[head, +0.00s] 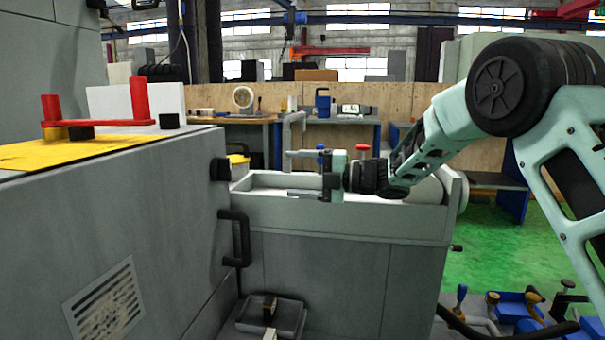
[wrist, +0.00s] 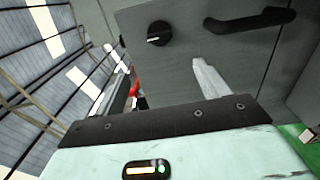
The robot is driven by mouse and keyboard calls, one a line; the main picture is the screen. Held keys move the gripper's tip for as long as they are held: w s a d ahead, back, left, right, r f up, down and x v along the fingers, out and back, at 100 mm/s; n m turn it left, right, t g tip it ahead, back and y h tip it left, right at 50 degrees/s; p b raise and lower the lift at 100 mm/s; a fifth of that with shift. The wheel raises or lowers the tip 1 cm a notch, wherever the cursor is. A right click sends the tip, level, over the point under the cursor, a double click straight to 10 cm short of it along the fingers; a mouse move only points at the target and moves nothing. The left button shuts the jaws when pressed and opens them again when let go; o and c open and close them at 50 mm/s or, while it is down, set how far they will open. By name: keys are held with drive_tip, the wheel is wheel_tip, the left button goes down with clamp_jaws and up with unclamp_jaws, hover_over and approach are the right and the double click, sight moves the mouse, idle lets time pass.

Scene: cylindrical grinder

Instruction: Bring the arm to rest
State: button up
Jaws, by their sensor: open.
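My arm (head: 440,145) reaches in from the right in the head view, its forearm sloping down to the wrist. My gripper (head: 300,174) points left, with its two fingers apart, one above the other, and nothing between them. It is over or in front of the pale trough (head: 270,183) on the grey machine; the exact gap is hard to tell. In the wrist view, the pale gripper body (wrist: 200,150) fills the bottom, and one finger (wrist: 210,78) stands out toward a grey panel.
The grey machine housing (head: 120,230) stands close on the left, with a black handle (head: 235,238) and red bar (head: 110,122). The wrist view shows a black knob (wrist: 158,33) and a handle (wrist: 250,20). Green floor (head: 500,250) is open at right, above blue trays with tools (head: 515,308).

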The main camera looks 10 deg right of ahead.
drive_tip(key=shift+s+d, duration=0.1)
drive_tip(key=shift+d, duration=0.3)
drive_tip(key=s+a+f+m+t+h, duration=0.1)
drive_tip(key=s+a+f+m+h, duration=0.15)
drive_tip(key=s+m+h, duration=0.55)
drive_tip(key=s+a+f+m+t+h, duration=0.1)
drive_tip(key=s+f+m+t+h, duration=0.2)
drive_tip(key=s+m, duration=0.5)
drive_tip(key=s+d+f+m+g+h, duration=0.2)
drive_tip(key=s+f+m+g, duration=0.1)
drive_tip(key=s, duration=0.6)
drive_tip(key=s+d+f+m+g+h, duration=0.2)
drive_tip(key=s+f+m+g, duration=0.15)
drive_tip(key=s, duration=0.65)
drive_tip(key=s+d+f+m+g+h, duration=0.1)
drive_tip(key=s+d+f+m+g, duration=0.2)
drive_tip(key=s, duration=0.6)
wheel_tip(320, 180, up, 27)
drive_tip(key=p, duration=2.7)
drive_tip(key=shift+a+n+g+p, duration=0.2)
drive_tip(key=shift+n+g+p, duration=0.15)
drive_tip(key=shift+n, duration=0.1)
drive_tip(key=shift+r, duration=0.1)
